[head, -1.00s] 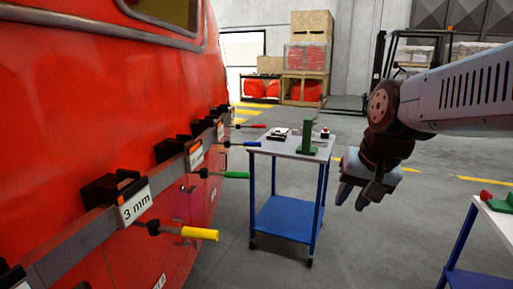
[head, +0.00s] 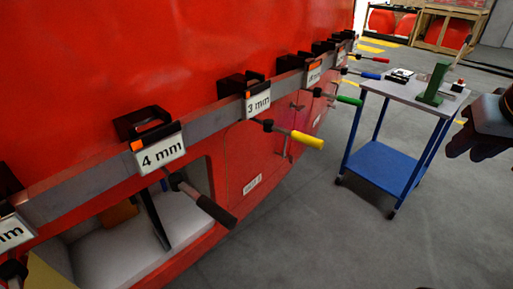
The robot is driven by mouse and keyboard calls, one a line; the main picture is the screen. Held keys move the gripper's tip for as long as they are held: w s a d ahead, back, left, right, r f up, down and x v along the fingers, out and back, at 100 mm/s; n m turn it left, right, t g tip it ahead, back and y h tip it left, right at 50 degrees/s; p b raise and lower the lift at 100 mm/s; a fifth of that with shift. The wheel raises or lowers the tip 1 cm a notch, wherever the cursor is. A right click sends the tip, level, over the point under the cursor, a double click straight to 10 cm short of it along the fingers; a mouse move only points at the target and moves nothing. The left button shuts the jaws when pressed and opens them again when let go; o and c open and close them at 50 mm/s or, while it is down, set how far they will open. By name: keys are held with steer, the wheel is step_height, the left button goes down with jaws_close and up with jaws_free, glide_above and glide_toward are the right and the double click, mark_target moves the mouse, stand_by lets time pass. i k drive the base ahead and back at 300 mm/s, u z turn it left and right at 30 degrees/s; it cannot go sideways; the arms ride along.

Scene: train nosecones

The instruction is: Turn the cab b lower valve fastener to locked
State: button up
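The red nosecone (head: 240,60) fills the left and middle of the head view. I cannot pick out the cab b lower valve fastener or read its position. An opening with a pale interior (head: 110,255) shows low in the red body at the lower left. My gripper (head: 473,147) is at the right edge, partly cut off, above the floor and well apart from the nosecone. Its dark fingers point down, and I see nothing held, but the gap between them is unclear.
A grey rail (head: 205,128) along the nosecone carries clamps with size labels and tools with black, yellow (head: 305,140), green and other coloured handles sticking out. A blue trolley (head: 385,165) with a green block (head: 434,84) stands at the right. The grey floor (head: 300,240) between is clear.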

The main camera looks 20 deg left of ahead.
mark_target(291, 158)
steer(key=u, duration=0.95)
steer(key=i, duration=0.45)
steer(key=z, duration=0.35)
